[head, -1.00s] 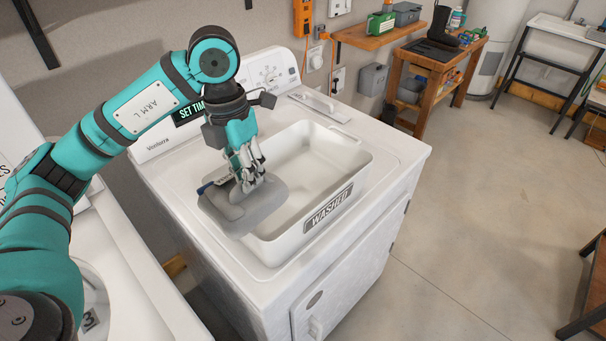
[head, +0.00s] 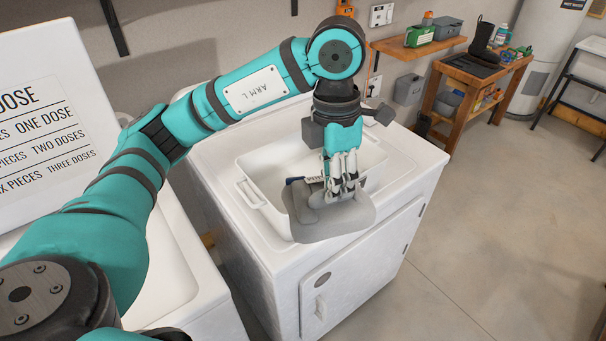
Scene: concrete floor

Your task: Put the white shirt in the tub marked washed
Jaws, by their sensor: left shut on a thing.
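The garment is held at the front right of a white tub (head: 251,194). It covers much of the tub's front side, so the tub's marking is hidden now; a second ago it read WASHED. I cannot tell whether the garment touches the rim. The visible inside of the tub looks empty. No other shirt shows. My right gripper is not in view.
The tub stands on a white machine (head: 400,180) with a front door. A second white machine with a raised lid (head: 45,120), printed with dose text, stands at left. A wooden bench (head: 470,75) and a shelf (head: 415,45) are at the back. Floor at right is clear.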

